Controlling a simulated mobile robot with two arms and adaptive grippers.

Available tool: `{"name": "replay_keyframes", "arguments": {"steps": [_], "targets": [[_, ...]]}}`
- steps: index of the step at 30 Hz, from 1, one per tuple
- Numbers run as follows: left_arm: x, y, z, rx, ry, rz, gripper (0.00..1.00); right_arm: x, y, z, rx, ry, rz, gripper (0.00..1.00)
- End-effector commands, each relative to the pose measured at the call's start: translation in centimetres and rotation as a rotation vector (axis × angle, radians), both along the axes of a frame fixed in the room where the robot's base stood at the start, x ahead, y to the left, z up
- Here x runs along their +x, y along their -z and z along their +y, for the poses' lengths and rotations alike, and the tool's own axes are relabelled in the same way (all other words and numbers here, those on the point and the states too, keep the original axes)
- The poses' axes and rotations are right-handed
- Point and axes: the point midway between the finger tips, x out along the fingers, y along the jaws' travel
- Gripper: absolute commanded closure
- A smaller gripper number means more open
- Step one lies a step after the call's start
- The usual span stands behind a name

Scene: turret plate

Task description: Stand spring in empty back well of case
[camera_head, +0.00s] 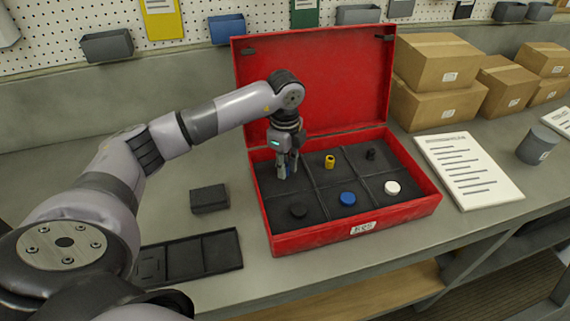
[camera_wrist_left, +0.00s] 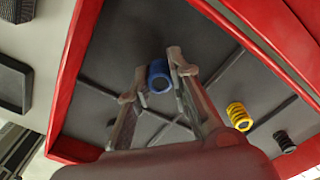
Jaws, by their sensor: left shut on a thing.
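The red case (camera_head: 352,236) lies open on the bench, its dark inside split into wells by thin dividers. My left gripper (camera_head: 287,170) points down into the back left well and is shut on a blue spring (camera_wrist_left: 158,76), which sits between the fingertips in the left wrist view. In the head view the fingers mostly hide this spring; whether it touches the well floor I cannot tell. A yellow spring (camera_head: 330,162) stands in the back middle well and a black spring (camera_head: 371,154) in the back right well. Both also show in the left wrist view. My right gripper is out of view.
The front wells hold a black cap (camera_head: 298,210), a blue cap (camera_head: 347,198) and a white cap (camera_head: 392,187). The raised red lid (camera_head: 330,90) stands behind.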

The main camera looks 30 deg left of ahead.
Motion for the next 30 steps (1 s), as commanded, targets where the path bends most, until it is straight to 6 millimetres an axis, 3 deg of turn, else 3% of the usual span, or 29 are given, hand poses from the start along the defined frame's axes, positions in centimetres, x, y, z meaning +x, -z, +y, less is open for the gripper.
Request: {"name": "replay_keyframes", "arguments": {"steps": [21,22,30], "targets": [[0.00,0.62,0.00,0.000,0.000,0.000,1.00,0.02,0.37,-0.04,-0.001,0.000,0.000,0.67],[0.00,0.63,0.00,0.000,0.000,0.000,0.81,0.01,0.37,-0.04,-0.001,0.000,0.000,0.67],[0.00,0.62,0.00,0.000,0.000,0.000,0.63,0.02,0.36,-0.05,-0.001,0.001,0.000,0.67]]}}
